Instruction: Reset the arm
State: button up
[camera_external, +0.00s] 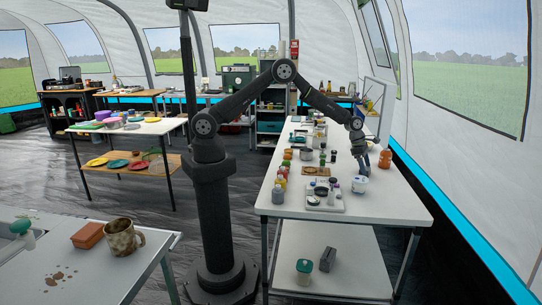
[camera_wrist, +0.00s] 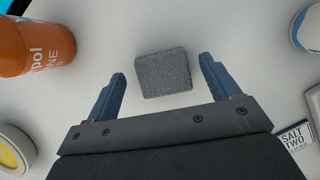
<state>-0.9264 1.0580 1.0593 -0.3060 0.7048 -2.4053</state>
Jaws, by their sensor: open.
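My gripper (camera_wrist: 163,90) is open in the wrist view, with its two blue fingers spread apart and nothing between the tips. A grey speckled block (camera_wrist: 163,73) lies on the white table just beyond and between the fingertips. In the external view my arm reaches over the long white table, and my gripper (camera_external: 364,168) is low over its right part. The block is not clear in the external view.
An orange bottle (camera_wrist: 38,45) stands left of the gripper; it also shows in the external view (camera_external: 385,159). A white tub (camera_external: 360,185) stands close by. Several jars and bottles crowd the table's left side. The front right of the white table (camera_external: 395,205) is clear.

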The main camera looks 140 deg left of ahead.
jog(key=shift+x, duration=0.8)
jog(key=shift+s+r, duration=0.1)
jog(key=shift+r, duration=1.3)
